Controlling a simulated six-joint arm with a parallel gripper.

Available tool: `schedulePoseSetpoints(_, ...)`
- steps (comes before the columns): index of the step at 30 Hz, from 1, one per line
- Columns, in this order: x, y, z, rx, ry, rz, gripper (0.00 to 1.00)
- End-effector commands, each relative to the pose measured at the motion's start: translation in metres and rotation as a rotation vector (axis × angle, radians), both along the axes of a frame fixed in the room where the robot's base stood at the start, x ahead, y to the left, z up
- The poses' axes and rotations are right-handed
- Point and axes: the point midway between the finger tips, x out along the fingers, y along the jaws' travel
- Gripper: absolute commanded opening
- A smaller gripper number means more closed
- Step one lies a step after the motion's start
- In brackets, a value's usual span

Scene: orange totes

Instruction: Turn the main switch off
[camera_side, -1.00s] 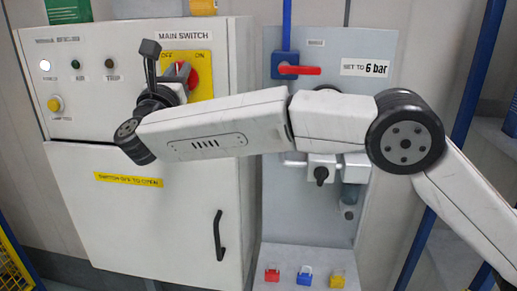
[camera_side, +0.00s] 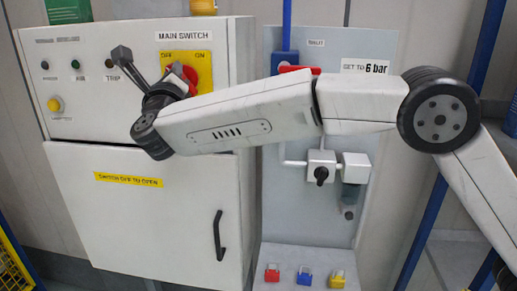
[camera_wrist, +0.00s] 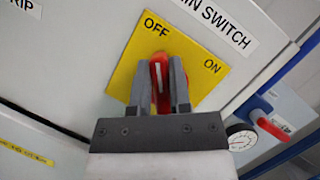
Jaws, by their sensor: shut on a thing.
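The main switch has a red handle (camera_wrist: 158,92) on a yellow plate (camera_wrist: 127,78) marked OFF and ON. In the wrist view the handle's white mark is turned toward OFF. My gripper (camera_wrist: 160,68) is shut on the handle, one dark finger on each side. In the side view the red of the switch (camera_side: 190,74) and its yellow plate (camera_side: 205,58) show on the grey cabinet, partly hidden by my gripper. The lower end of the handle is hidden behind the fingers.
The cabinet door (camera_side: 150,215) below is closed, with a black handle (camera_side: 219,235). Three dark lamps are in a row, the power lamp (camera_side: 45,65) leftmost, above a yellow button (camera_side: 54,105). The valve panel (camera_side: 300,215) stands at right, with padlocks (camera_side: 304,276) below.

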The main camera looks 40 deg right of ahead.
Motion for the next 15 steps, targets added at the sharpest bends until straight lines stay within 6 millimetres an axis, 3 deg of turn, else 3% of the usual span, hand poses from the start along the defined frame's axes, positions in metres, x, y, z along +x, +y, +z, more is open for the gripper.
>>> schedulePoseSetpoints(15,0.0046,0.002,-0.0093,-0.342,0.348,-0.004,0.0)
